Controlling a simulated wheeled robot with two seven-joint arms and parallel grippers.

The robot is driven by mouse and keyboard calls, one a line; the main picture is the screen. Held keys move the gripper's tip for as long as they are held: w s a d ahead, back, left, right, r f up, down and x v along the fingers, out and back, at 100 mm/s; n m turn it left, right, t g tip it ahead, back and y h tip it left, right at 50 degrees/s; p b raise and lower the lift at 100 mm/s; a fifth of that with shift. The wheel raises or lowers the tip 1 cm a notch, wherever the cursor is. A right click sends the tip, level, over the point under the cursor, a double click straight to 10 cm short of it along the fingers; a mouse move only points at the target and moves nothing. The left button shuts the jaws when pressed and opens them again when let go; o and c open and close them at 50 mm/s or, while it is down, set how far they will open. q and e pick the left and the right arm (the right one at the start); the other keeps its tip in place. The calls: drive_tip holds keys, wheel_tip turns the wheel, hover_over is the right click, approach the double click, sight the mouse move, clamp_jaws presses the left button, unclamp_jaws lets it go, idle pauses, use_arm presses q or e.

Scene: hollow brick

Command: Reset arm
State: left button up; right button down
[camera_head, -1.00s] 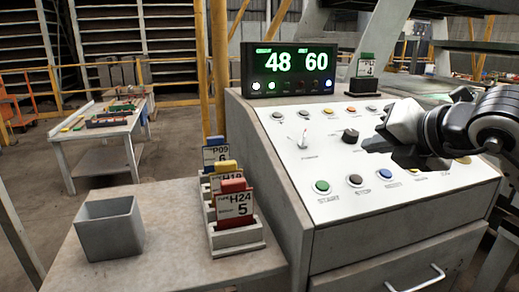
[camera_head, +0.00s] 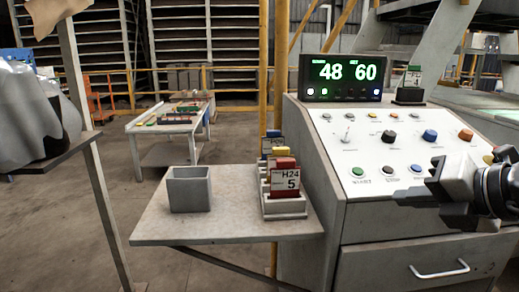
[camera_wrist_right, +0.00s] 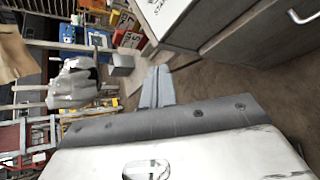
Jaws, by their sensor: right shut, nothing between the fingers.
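My right gripper (camera_head: 452,205) is at the right of the head view, in front of the lower right part of the control panel (camera_head: 400,160). Its fingers are shut and empty. In the right wrist view the two grey fingers (camera_wrist_right: 156,85) lie together, with nothing between them. The gripper appears apart from the panel's buttons, though part of the panel is hidden behind the arm. My left arm and gripper are not in view.
A side shelf (camera_head: 155,228) holds a grey open box (camera_head: 189,190) and a rack with a red H24 card (camera_head: 285,178). A display (camera_head: 340,77) reads 48 and 60. A grey bulky object (camera_head: 35,110) stands at left. Floor is free between it and the shelf.

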drive_tip(key=s+a+f+m+g+y, duration=0.1)
drive_tip(key=s+a+f+y, duration=0.15)
drive_tip(key=a+y, duration=0.35)
drive_tip(key=s+a+f+m+g+y, duration=0.1)
drive_tip(key=s+a+f+y, duration=0.15)
drive_tip(key=a+y, duration=0.3)
drive_tip(key=s+d+f+m+t+h, duration=0.15)
drive_tip(key=f+m+t+h, duration=0.35)
drive_tip(key=f+m, duration=0.5)
drive_tip(key=w+d+f+m+t+h, duration=0.1)
drive_tip(key=d+f+m+t+h, duration=0.25)
drive_tip(key=f+m+h, duration=0.65)
drive_tip(key=s+a+f+m+g, duration=0.3)
drive_tip(key=s+f+m+g, duration=0.3)
drive_tip(key=s+f, duration=0.5)
drive_tip(key=shift+s+f+y, duration=0.15)
drive_tip(key=shift+f+y, duration=0.2)
drive_tip(key=shift+f, duration=0.35)
drive_tip(key=shift+g, duration=0.25)
